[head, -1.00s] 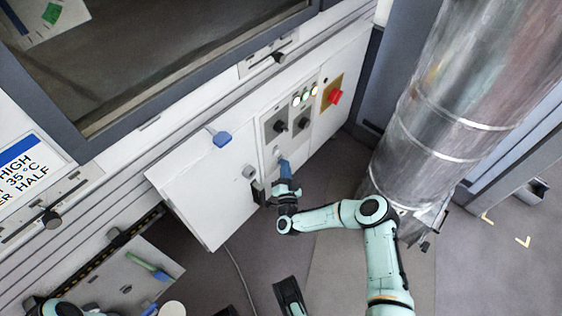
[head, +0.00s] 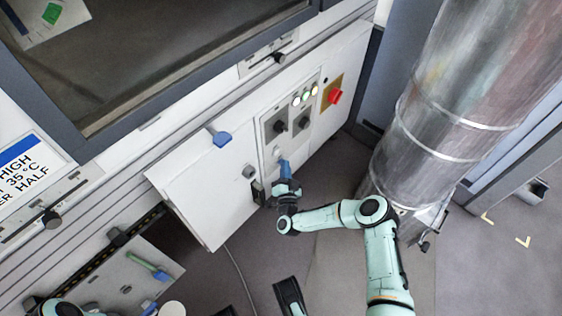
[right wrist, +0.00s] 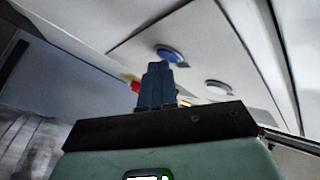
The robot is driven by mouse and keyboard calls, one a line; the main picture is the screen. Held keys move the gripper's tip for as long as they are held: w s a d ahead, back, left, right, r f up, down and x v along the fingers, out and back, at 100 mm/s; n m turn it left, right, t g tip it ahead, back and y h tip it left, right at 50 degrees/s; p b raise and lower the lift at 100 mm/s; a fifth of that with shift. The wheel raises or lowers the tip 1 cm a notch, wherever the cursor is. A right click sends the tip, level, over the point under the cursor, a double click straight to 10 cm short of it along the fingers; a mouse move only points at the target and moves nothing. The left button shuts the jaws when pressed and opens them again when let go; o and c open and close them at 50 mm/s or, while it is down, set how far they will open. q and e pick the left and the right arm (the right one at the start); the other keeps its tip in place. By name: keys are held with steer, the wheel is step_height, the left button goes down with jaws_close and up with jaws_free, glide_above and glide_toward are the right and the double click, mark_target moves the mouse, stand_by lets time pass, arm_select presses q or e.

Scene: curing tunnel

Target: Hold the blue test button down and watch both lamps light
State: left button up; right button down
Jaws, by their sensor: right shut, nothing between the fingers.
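The blue test button (right wrist: 170,54) shows in the right wrist view as a blue cap in a metal ring on the white panel. My right gripper (right wrist: 157,70) is shut and empty, its blue fingertips overlapping the button's lower edge. I cannot tell whether they touch or press it. In the head view my right gripper (head: 285,167) is at the lower part of the grey control plate (head: 270,140), hiding the button. The lamps sit at the plate's top: a whitish one (head: 296,101), a green one (head: 306,95) and a pale yellowish one (head: 314,90); they look bright.
A red switch (head: 335,97) on a yellow plate is right of the lamps. Dark knobs (head: 280,126) sit below them. A white door panel (head: 205,190) with a blue latch (head: 221,139) is at left. A large metal duct (head: 450,100) stands close to my right arm.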

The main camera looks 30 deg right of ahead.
stand_by(0.4)
steer(key=shift+s+d+p, duration=0.3)
steer(key=shift+s+p, duration=0.35)
steer(key=shift+s, duration=0.1)
steer(key=s+p, duration=0.1)
steer(key=s+d+p, duration=0.1)
steer(key=s, duration=0.1)
steer(key=s+d+p, duration=0.1)
steer(key=shift+s, duration=0.3)
stand_by(0.3)
